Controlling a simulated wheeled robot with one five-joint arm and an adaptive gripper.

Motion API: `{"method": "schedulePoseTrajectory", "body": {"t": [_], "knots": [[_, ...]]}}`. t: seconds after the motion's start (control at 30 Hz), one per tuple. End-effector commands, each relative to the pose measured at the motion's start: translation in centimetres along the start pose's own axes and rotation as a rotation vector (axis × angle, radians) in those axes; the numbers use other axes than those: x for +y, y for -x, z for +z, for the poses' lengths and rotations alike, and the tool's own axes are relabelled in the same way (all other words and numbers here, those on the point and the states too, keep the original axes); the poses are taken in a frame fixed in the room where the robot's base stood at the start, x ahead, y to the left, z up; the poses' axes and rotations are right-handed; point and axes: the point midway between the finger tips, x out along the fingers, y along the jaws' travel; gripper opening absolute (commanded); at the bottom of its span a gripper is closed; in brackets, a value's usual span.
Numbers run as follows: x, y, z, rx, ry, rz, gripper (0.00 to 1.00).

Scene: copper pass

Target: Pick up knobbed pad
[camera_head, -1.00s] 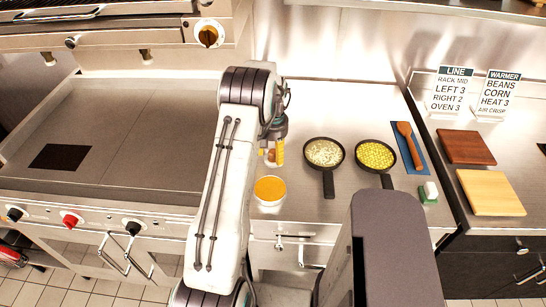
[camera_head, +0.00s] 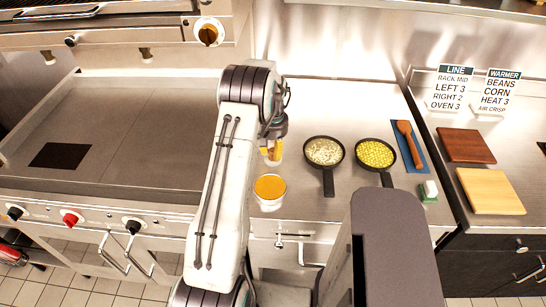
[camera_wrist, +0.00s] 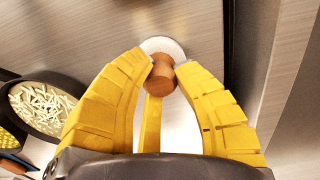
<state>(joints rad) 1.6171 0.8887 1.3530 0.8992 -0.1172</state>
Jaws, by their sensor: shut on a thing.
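The knobbed pad has a round wooden knob (camera_wrist: 160,76) and a pale disc (camera_wrist: 166,46), which shows past the fingertips in the wrist view. My gripper (camera_wrist: 162,68) has its yellow fingers shut on the wooden knob. In the head view my gripper (camera_head: 271,153) is over the steel counter, just behind a tub of orange contents, and its fingers mostly hide the pad. I cannot tell whether the pad still touches the counter.
The orange tub (camera_head: 270,188) stands close in front of my gripper. A pan of pale shreds (camera_head: 324,152) and a pan of corn (camera_head: 375,155) sit to the right. A wooden spoon (camera_head: 408,140) lies on a blue mat (camera_head: 420,152). A flat griddle (camera_head: 120,130) is left.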

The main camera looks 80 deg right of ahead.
Motion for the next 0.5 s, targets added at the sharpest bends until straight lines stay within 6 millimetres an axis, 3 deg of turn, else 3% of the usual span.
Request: {"method": "schedulePoseTrajectory", "body": {"t": [0.5], "knots": [[0.0, 1.0, 0.0, 0.001, 0.0, 0.0, 0.0]]}}
